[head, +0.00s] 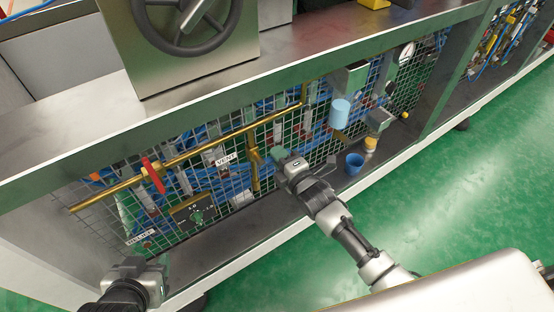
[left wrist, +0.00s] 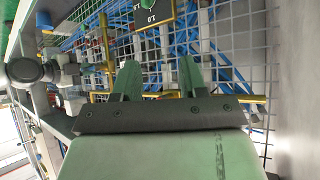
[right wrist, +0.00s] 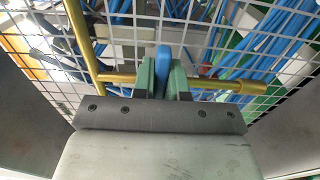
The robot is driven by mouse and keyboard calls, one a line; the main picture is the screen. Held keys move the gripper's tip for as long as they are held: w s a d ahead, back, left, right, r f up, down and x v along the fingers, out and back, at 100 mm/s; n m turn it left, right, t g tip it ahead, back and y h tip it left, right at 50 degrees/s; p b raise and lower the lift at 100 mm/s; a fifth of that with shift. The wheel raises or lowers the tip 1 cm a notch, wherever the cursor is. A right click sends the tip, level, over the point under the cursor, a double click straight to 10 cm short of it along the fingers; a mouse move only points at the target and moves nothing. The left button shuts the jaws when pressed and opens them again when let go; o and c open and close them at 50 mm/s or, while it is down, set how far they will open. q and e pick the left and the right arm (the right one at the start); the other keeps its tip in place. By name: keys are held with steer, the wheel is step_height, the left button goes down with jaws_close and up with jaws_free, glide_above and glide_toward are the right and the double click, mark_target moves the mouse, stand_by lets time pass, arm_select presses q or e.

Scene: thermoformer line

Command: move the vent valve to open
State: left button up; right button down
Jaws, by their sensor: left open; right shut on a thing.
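The vent valve's blue handle (right wrist: 163,62) stands between the green fingers of my right gripper (right wrist: 162,75) in the right wrist view. The gripper is shut on it, in front of a brass pipe (right wrist: 115,78). In the head view my right gripper (head: 282,157) is at the wire mesh, beside the brass branch pipe (head: 254,165) and right of the VENT label (head: 226,159). The handle is hidden there by the fingers. My left gripper (head: 135,268) is at the lower left; the left wrist view shows its fingers (left wrist: 160,80) apart and empty.
A red lever (head: 153,175) sits on the long brass pipe to the left. Below it are a dial plate (head: 194,212) and a RELIEF label (head: 140,236). A light blue cup (head: 340,112) and a blue cup (head: 354,163) are to the right. A shelf edge (head: 250,104) overhangs the mesh.

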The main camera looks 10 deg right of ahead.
stand_by(0.3)
steer(key=shift+s+r+n+p, duration=0.1)
steer(key=shift+r+n+p, duration=0.15)
steer(key=shift+n+p, duration=0.25)
steer(key=shift+r+n+p, duration=0.25)
steer(key=shift+n, duration=0.45)
arm_select(q)
steer(key=s+a+f+g+y, duration=0.1)
steer(key=s+a+f+g, duration=0.1)
steer(key=s+g, duration=0.2)
steer(key=shift+s+f+g, duration=0.3)
steer(key=shift+s+g, duration=0.1)
steer(key=shift+s, duration=0.8)
arm_select(e)
steer(key=shift+a+r+n, duration=0.1)
steer(key=shift+r+n, duration=0.05)
steer(key=shift+n, duration=0.45)
arm_select(q)
steer(key=shift+a, duration=0.1)
